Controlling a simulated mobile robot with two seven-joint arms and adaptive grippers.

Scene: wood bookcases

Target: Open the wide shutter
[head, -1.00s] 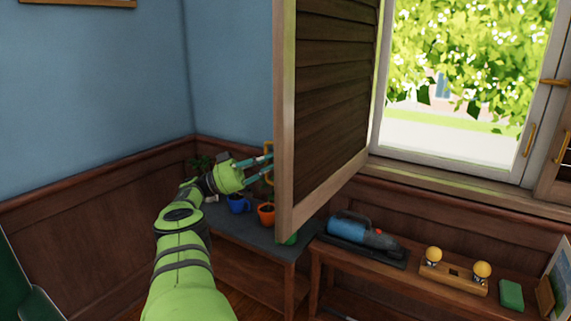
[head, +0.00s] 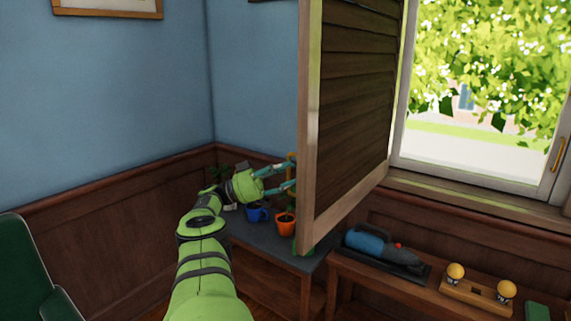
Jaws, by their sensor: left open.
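The wide shutter (head: 352,110) is a brown louvred wooden panel. It stands swung out from the window into the room, with its pale edge toward me. My right gripper is not in view.
Below the shutter, a dark table (head: 265,240) holds a blue mug (head: 257,214) and an orange pot (head: 286,225). A wooden bench (head: 400,290) to the right carries a blue handheld tool (head: 370,243). A green chair (head: 28,270) stands at left. The window (head: 490,100) is uncovered beside the shutter.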

